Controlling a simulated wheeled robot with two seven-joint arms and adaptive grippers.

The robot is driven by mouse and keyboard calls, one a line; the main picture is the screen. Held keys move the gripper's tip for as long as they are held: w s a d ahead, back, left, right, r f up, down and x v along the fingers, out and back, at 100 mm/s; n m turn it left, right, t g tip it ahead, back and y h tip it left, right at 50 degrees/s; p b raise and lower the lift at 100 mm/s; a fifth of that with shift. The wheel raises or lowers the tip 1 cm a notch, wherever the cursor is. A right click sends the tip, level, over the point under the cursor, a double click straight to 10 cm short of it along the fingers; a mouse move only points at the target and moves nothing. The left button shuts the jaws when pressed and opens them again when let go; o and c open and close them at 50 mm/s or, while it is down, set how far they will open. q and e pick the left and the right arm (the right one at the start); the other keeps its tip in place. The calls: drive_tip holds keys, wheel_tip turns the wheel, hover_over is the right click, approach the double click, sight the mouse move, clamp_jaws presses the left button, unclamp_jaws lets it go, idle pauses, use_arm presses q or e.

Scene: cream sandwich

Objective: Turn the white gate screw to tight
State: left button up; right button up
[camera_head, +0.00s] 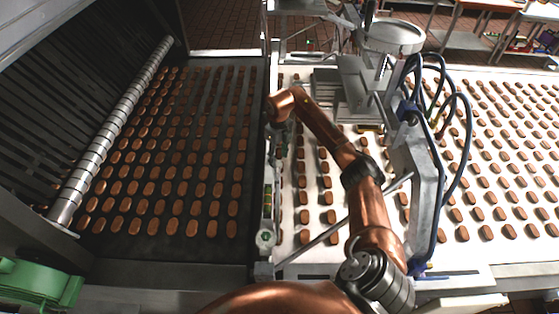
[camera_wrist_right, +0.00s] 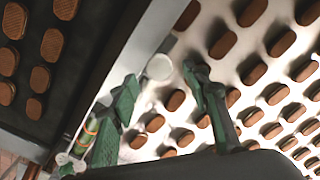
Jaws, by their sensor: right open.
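The white gate screw (camera_wrist_right: 160,67) shows in the right wrist view as a small pale round knob by the metal rail between the dark and white belts. My right gripper (camera_wrist_right: 161,76) has its two green fingers apart, one on each side of the knob in the picture. I cannot tell whether either finger touches it. In the head view my copper right arm reaches up to the rail, and its wrist covers most of the gripper. I cannot make out the screw there. My left gripper is not in view.
A dark belt (camera_head: 246,150) with rows of brown biscuits lies left of the rail (camera_head: 266,215). A white belt (camera_head: 312,225) with more biscuits lies right. A metal depositor with blue hoses (camera_head: 468,130) stands close to my right arm. A steel roller (camera_head: 110,133) crosses the far left.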

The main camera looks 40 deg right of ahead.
sight(278, 166)
drive_tip(key=shift+f, duration=1.5)
drive_tip(key=shift+c, duration=0.2)
drive_tip(key=shift+r, duration=0.1)
drive_tip(key=c, duration=1.1)
